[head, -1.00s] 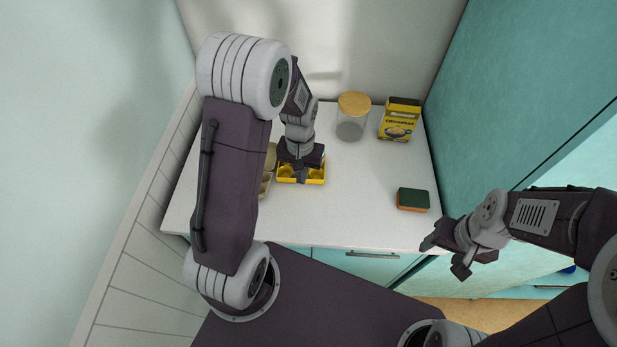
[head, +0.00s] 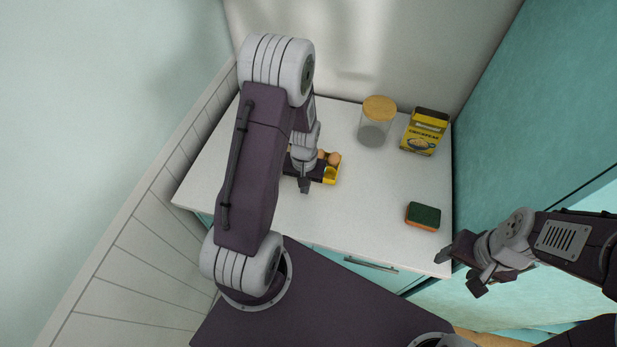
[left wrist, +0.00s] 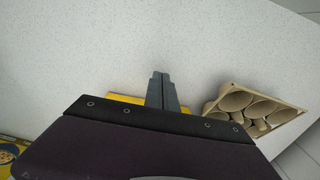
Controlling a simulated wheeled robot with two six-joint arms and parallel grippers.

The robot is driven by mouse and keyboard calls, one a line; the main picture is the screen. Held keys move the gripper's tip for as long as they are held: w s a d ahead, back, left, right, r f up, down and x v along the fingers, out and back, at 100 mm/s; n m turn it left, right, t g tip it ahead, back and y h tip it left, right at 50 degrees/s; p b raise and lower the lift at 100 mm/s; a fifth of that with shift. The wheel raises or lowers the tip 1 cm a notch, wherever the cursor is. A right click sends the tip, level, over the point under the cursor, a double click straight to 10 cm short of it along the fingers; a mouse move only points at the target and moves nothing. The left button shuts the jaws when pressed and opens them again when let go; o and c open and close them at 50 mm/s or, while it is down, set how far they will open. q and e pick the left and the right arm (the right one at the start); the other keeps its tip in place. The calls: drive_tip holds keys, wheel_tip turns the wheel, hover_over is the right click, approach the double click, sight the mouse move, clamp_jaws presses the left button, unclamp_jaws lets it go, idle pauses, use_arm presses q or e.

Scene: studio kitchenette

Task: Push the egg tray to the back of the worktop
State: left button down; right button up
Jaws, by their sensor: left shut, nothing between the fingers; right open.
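A yellow egg tray (head: 331,179) with brown eggs in it lies on the white worktop, partly hidden by my left wrist. Yellow strips of it show beside my fingers in the left wrist view (left wrist: 125,98). My left gripper (head: 304,187) is shut and empty, pointing down at the tray's front side. Its closed fingers also show in the left wrist view (left wrist: 161,88). I cannot tell whether they touch the tray. My right gripper (head: 458,272) is open and empty, off the worktop's front right corner.
A glass jar with a wooden lid (head: 376,122) and a yellow chickpeas box (head: 425,132) stand at the back right. A green and orange sponge (head: 423,216) lies front right. A beige egg carton (left wrist: 258,106) with empty cups lies beside the tray. The worktop's middle right is clear.

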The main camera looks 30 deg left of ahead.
use_arm(q)
drive_tip(key=shift+a+f, duration=0.2)
drive_tip(key=shift+f, duration=0.6)
drive_tip(key=shift+w+a+r+p, duration=0.1)
drive_tip(key=shift+w+a+p, duration=0.2)
drive_tip(key=shift+w, duration=0.35)
drive_tip(key=shift+w+a+r+p, duration=0.1)
drive_tip(key=shift+w+p, duration=0.3)
drive_tip(key=shift+w, duration=0.2)
drive_tip(key=shift+w+f, duration=0.15)
drive_tip(key=shift+w, duration=0.6)
drive_tip(key=shift+s, duration=0.1)
